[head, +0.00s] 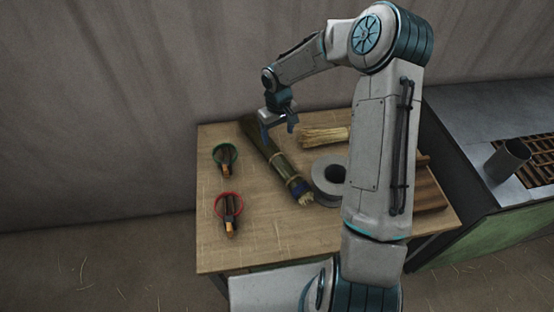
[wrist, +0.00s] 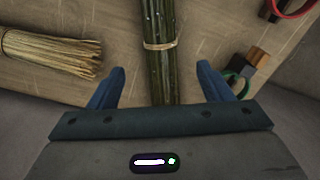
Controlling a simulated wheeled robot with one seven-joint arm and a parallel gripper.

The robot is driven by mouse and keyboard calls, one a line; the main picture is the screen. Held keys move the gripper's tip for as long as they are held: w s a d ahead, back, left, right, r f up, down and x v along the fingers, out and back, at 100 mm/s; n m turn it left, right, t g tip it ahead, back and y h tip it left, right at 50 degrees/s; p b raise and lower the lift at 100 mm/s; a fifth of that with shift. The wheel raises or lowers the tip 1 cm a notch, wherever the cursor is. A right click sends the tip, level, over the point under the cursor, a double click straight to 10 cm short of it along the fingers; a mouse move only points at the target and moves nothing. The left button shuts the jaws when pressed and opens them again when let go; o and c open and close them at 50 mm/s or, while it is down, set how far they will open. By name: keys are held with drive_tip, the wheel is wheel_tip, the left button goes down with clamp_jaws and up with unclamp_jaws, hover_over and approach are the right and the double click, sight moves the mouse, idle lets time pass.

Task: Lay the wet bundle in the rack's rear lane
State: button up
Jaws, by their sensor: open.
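The dark green wet bundle (head: 268,154) lies on the table, running from the back toward the front middle, with a pale frayed end at the front. In the wrist view the bundle (wrist: 160,55) has a light tie and runs between my open fingers. My gripper (head: 278,130) is at the bundle's far end, fingers pointing down on either side; in the wrist view the gripper (wrist: 160,88) is empty. I cannot tell how far the fingertips are above the table. Brown wooden slats (head: 432,186), likely the rack, show at the table's right; my arm hides most of them, and the lanes cannot be made out.
A pale straw bundle (head: 322,135) lies right of the wet bundle, also in the wrist view (wrist: 50,52). A grey spool (head: 322,187) stands near the bundle's front end. Green-ringed (head: 226,158) and red-ringed (head: 229,208) tools lie left. A metal cup (head: 510,158) stands on the stove.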

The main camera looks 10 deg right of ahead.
sight(277, 155)
wheel_tip(277, 155, down, 8)
drive_tip(key=shift+f+p, duration=0.1)
drive_tip(key=shift+p, duration=0.5)
drive_tip(key=shift+w+a+f+p, duration=0.15)
drive_tip(key=shift+f+p, duration=0.8)
drive_tip(key=shift+f, duration=1.7)
drive_tip(key=c, duration=1.1)
drive_tip(key=shift+c, duration=0.4)
drive_tip(key=shift+w+r, duration=0.1)
